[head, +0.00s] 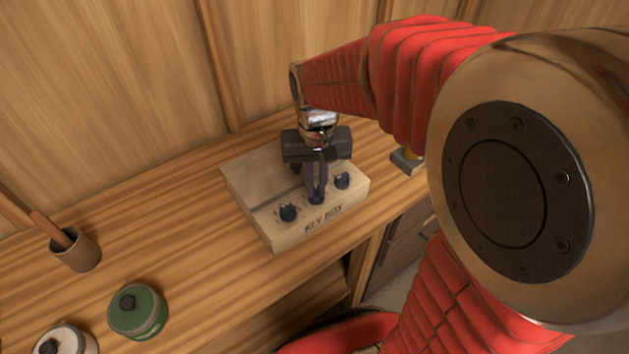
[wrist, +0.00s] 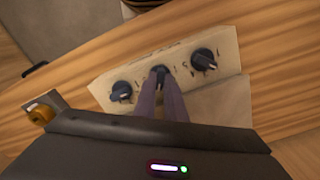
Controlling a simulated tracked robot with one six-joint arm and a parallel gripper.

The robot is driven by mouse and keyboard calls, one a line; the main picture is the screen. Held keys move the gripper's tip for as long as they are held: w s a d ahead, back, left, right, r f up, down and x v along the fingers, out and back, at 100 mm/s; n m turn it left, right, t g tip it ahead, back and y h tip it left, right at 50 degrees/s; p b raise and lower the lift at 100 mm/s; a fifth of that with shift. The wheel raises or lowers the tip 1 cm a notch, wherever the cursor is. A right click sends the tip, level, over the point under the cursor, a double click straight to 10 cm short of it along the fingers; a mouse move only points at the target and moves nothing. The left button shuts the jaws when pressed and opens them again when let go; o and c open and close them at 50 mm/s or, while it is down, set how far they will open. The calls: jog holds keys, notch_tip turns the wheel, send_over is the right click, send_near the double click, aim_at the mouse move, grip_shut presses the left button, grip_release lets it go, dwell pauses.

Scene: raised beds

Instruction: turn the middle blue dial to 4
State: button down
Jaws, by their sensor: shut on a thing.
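A pale wooden box (head: 262,187) lettered on its front stands on the wooden bench, with three dark blue dials in a row. My gripper (head: 316,194) points down at the box and is shut on the middle blue dial (wrist: 158,71). The left dial (head: 288,212) and right dial (head: 342,181) are free on either side; in the wrist view they show swapped, at the right (wrist: 205,60) and left (wrist: 121,91). Small dark marks surround the dials. The fingers cover much of the middle dial and its marks, so I cannot read its number.
A brown cup with a wooden handle (head: 75,252), a green tin (head: 137,311) and a white tin (head: 66,342) stand left on the bench. A small grey and yellow thing (head: 406,161) lies right of the box. A wooden wall (head: 110,90) rises behind.

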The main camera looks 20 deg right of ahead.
aim_at(316, 190)
jog(key=shift+s+f+m, duration=0.1)
jog(key=shift+s+m, duration=0.05)
jog(key=shift+m, duration=1.15)
jog(key=c, duration=1.8)
grip_release()
jog(key=shift+w+r, duration=0.2)
jog(key=shift+r, duration=0.55)
notch_tip(316, 190, up, 13)
jog(key=shift+s+f, duration=0.1)
jog(key=shift+f, duration=0.1)
